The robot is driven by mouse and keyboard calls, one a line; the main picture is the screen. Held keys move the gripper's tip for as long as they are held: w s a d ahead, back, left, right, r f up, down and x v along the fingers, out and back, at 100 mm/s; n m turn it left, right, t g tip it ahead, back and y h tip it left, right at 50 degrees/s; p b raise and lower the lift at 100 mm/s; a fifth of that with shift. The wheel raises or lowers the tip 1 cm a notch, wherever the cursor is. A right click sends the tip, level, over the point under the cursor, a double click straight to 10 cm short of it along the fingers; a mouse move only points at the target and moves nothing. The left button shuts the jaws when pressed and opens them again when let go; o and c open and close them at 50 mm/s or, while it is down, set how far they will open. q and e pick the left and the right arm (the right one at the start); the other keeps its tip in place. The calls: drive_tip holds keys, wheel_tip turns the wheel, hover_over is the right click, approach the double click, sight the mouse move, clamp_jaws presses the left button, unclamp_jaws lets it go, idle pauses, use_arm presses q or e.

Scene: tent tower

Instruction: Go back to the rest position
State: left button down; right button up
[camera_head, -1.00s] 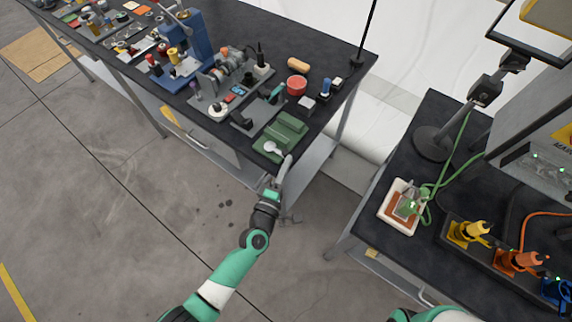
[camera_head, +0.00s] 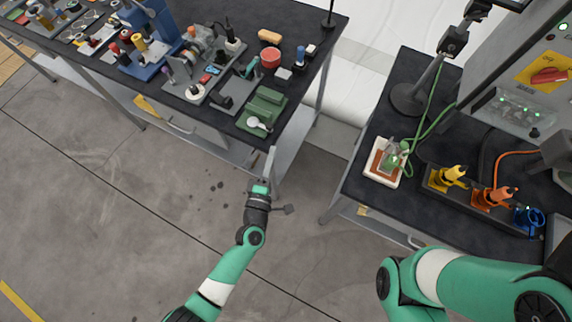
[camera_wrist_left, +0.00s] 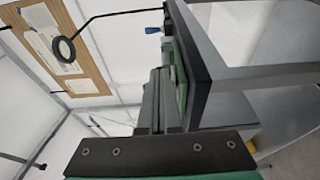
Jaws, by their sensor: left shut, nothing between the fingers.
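My left gripper (camera_head: 269,166) is shut and empty. In the head view it is in front of the near edge of the dark workbench (camera_head: 299,98), apart from the green block-like fixture (camera_head: 267,104) on that bench. In the left wrist view the closed grey fingers (camera_wrist_left: 157,104) point toward the bench edge (camera_wrist_left: 190,50), with nothing between them. My right arm (camera_head: 460,283) comes in from the lower right, bent at a joint. Its gripper is out of the picture.
The bench holds a red bowl (camera_head: 271,57), a white round-headed tool (camera_head: 258,124) and several small parts. A second bench (camera_head: 350,187) at right carries a white tray (camera_head: 371,172) and yellow (camera_head: 452,177) and orange tools (camera_head: 492,197). Open floor lies at left.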

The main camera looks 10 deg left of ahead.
use_arm(q)
drive_tip(key=s+d, duration=0.2)
drive_tip(key=d, duration=0.4)
drive_tip(key=shift+s+d+r+p, duration=0.15)
drive_tip(key=shift+s+d+p, duration=0.2)
drive_tip(key=shift+p, duration=0.1)
use_arm(e)
drive_tip(key=shift+w+d+r, duration=0.15)
drive_tip(key=shift+w+r, duration=0.05)
drive_tip(key=shift+r, duration=0.75)
use_arm(q)
drive_tip(key=shift+a, duration=0.1)
